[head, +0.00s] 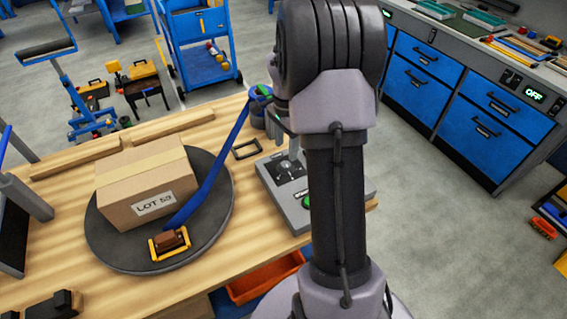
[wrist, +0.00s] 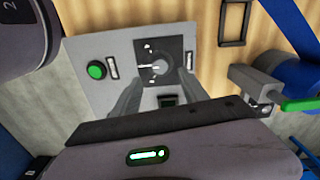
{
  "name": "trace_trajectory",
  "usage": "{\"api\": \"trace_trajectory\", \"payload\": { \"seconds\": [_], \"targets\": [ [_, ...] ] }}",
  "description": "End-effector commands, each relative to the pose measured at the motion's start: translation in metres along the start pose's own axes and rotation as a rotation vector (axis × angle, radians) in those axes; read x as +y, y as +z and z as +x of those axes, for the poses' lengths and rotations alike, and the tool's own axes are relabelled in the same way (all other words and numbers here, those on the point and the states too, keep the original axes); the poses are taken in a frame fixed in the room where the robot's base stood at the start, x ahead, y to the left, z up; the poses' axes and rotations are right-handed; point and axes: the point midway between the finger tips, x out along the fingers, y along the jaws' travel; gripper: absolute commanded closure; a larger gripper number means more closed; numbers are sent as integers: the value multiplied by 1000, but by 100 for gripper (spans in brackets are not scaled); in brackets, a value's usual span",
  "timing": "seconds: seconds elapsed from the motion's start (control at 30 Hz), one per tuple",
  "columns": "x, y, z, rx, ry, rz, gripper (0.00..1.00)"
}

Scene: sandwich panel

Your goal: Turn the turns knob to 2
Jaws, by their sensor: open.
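The turns knob (wrist: 155,67) is a dark round dial with a white pointer line, on a dark plate of a grey control panel (wrist: 80,48). Its marks are too small to read. The panel also shows in the head view (head: 296,214), partly hidden behind my arm. A green button (wrist: 97,70) sits left of the knob in the wrist view, and a small dark green-lit window (wrist: 167,100) sits below it. My gripper (wrist: 162,80) is open, its two grey fingers reaching over the panel, one on each side of the knob. I cannot tell whether they touch it.
A turntable (head: 110,240) carries a carton (head: 148,185) marked LOT 53, with a blue strap (head: 210,170) and a yellow-framed buckle (head: 169,243). A green-handled device (wrist: 260,90) stands right of the panel in the wrist view. A black frame (wrist: 235,22) lies near the panel.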

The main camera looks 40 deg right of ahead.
Motion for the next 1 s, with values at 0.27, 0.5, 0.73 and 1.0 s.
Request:
{"api": "trace_trajectory", "payload": {
  "seconds": [0.27, 0.5, 0.73, 1.0],
  "targets": [
    [0, 1, 62, -1, 0, -1, 48],
    [0, 1, 70, 0, -1, -1, 48],
    [0, 1, 69, 0, -1, -1, 68],
    [0, 1, 69, 0, -1, -2, 100]
  ]
}}
